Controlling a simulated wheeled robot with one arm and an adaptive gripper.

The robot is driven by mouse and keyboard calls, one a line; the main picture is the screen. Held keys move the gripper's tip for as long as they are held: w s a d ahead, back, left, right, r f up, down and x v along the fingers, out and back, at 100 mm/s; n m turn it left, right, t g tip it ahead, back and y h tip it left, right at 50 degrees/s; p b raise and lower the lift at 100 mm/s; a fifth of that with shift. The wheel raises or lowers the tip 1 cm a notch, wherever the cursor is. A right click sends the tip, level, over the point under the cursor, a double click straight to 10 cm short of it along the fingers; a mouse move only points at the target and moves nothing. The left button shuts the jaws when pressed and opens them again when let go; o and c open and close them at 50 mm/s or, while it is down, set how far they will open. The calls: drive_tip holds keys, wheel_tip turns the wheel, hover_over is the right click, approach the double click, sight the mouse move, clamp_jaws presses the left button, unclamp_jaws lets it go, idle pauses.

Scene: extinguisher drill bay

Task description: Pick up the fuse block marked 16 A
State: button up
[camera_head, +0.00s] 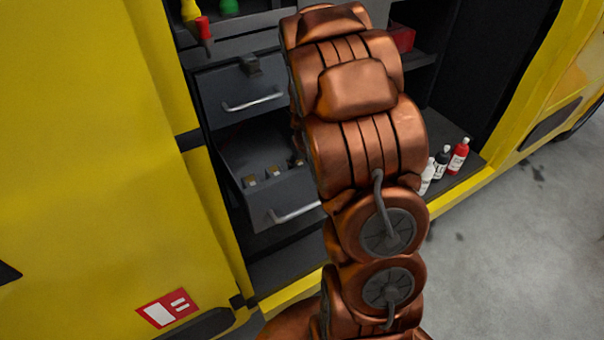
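An open grey drawer (281,192) in the yellow vehicle's cabinet holds several small dark blocks with tan parts. One block (249,181) is at the left, another (273,171) is in the middle, and a third (297,161) is at the right, partly hidden by my arm. I cannot read any marking, so I cannot tell which is marked 16 A. My copper-coloured arm rises through the middle of the picture and covers the drawer's right side. My gripper does not show.
A shut drawer (238,92) is above the open one. Red (459,155), black (441,162) and white (427,177) bottles stand on the ledge at right. A red box (402,37) is on a shelf. Grey floor (510,250) is clear at lower right.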

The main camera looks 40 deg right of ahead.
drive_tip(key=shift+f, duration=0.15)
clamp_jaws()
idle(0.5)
